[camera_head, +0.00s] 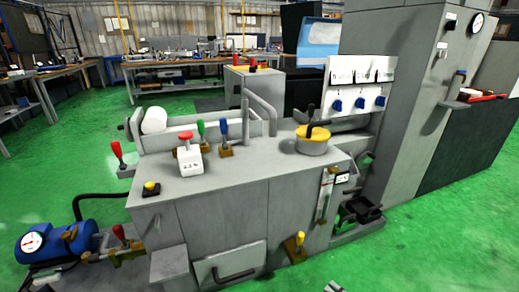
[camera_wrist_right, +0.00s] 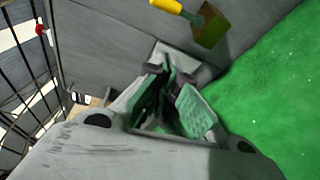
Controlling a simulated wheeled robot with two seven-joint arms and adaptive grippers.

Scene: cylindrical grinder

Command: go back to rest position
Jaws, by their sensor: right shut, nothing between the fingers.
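My right gripper (camera_head: 334,287) only just enters the head view at the bottom edge, right of centre, over the green floor. In the right wrist view its fingers (camera_wrist_right: 172,80) are shut with nothing between them. A yellow-handled lever on a brass block (camera_wrist_right: 210,26) shows past the fingertips, apart from them. In the head view the grey cylindrical grinder (camera_head: 225,205) fills the middle, and a yellow lever (camera_head: 298,245) sits low on its front. My left gripper is out of view.
On the grinder stand a red-topped button box (camera_head: 188,160), blue and green levers, and a yellow round dial (camera_head: 312,142). A blue motor (camera_head: 58,241) with a gauge stands at lower left. A tall grey cabinet (camera_head: 395,90) rises at right. Green floor (camera_head: 440,245) is clear at lower right.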

